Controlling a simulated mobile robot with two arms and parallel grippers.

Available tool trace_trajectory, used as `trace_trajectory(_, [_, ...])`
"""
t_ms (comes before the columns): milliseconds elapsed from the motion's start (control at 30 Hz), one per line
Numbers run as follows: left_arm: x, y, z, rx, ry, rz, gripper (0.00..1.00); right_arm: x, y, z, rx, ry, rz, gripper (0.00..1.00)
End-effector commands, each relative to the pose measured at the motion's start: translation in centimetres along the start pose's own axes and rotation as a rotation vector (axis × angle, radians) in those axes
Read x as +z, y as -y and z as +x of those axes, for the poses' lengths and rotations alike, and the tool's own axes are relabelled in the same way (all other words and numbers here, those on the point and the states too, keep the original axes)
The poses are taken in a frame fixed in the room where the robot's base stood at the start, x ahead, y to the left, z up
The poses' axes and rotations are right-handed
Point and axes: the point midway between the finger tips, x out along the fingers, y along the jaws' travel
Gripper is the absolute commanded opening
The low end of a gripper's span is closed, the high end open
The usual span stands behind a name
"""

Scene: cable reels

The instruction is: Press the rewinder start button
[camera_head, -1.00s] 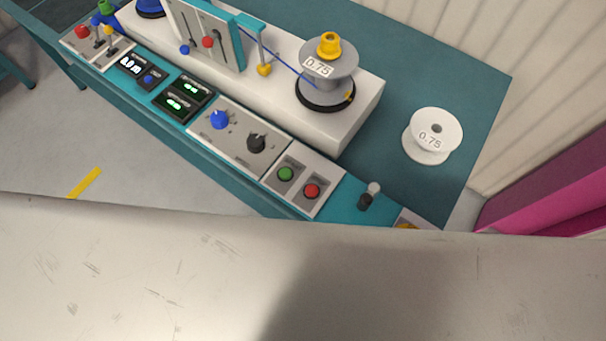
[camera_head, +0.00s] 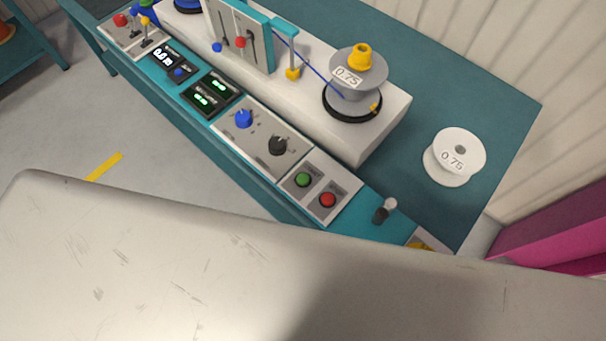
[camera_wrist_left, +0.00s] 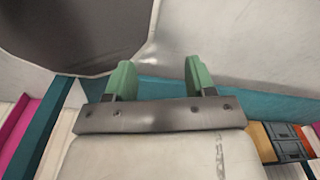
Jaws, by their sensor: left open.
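The rewinder (camera_head: 380,140) stands on a teal bench, with a control panel along its front edge. A green button (camera_head: 303,180) and a red button (camera_head: 327,200) sit side by side on a light plate at the panel's right end. The lettering by them is too small to read surely. A grey reel (camera_head: 357,85) marked 0.75 with a yellow knob sits on the rewinder. My left gripper (camera_wrist_left: 158,78) shows in the left wrist view with its two green fingers apart and nothing between them. Neither gripper shows in the head view.
A white 0.75 reel (camera_head: 455,157) lies on the bench to the right. A small lever (camera_head: 384,210) stands right of the buttons. A large pale surface fills the foreground. Pink shelving (camera_head: 560,235) stands at the right.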

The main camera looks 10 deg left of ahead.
Motion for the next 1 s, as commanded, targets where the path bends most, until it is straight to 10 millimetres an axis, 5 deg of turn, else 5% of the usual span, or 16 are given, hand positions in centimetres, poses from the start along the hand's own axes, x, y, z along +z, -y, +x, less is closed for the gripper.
trace_trajectory(333, [0.03, 0.00, 0.00, 0.000, 0.001, 0.000, 0.01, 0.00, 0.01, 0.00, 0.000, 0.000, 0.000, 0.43])
trace_trajectory(1000, [0.07, 0.00, 0.00, 0.000, 0.002, 0.000, 0.00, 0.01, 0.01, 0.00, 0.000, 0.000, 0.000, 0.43])
